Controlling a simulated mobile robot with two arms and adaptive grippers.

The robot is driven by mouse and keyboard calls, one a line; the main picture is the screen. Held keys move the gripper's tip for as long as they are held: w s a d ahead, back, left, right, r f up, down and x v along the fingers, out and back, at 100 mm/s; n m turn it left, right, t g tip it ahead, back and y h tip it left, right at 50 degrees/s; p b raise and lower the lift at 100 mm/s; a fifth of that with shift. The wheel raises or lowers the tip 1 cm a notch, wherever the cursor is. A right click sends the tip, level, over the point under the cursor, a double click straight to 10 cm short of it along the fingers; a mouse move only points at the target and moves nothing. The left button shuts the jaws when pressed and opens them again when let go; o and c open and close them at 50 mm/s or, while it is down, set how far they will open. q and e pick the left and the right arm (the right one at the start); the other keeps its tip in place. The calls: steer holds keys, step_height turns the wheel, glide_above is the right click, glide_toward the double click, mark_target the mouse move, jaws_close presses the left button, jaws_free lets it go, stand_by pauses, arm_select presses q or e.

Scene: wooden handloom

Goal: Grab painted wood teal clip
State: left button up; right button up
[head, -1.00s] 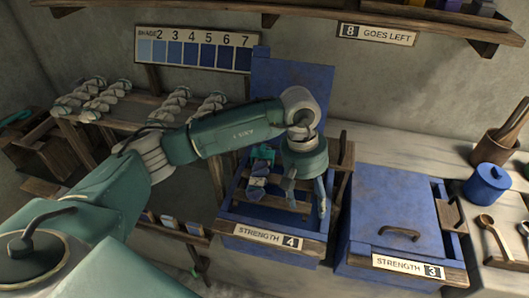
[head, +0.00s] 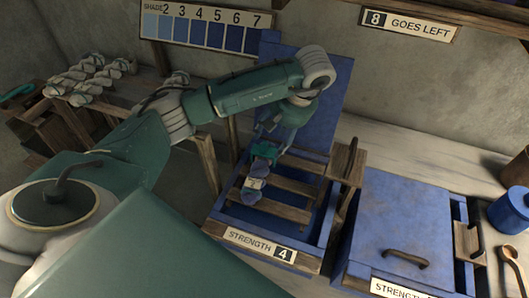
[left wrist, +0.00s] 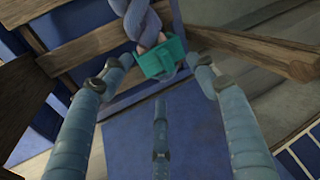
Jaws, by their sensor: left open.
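The teal clip (head: 264,150) sits at the upper end of a blue twisted yarn hank (head: 255,183) on the wooden slats of the open blue box (head: 318,226) labelled STRENGTH 4. My left gripper (head: 268,126) is at the clip's far side, its fingers partly hidden under the wrist. In the left wrist view the clip (left wrist: 161,60) lies between the spread fingertips of my open left gripper (left wrist: 157,76). I see gaps between clip and fingers there; whether any finger touches it is unclear. My right gripper is out of view.
The box's raised blue lid (head: 315,100) stands close behind my left wrist. A closed blue box (head: 400,225) is at the right, with a blue pot (head: 511,213) beyond. Pale yarn hanks (head: 85,80) lie on a rack at the left.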

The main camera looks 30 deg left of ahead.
mark_target(267, 148)
arm_select(q)
steer(key=shift+w+a+f, duration=0.1)
steer(key=shift+f, duration=0.2)
steer(key=p+x, duration=0.1)
steer(key=x, duration=0.3)
steer(key=shift+a+f+p, duration=0.1)
steer(key=shift+a+p, duration=0.05)
steer(key=shift+p, duration=0.2)
steer(key=shift+a+f, duration=0.1)
steer(key=shift+f, duration=0.25)
steer(key=shift+c, duration=0.6)
steer(key=c, duration=1.1)
steer(key=shift+c, duration=0.3)
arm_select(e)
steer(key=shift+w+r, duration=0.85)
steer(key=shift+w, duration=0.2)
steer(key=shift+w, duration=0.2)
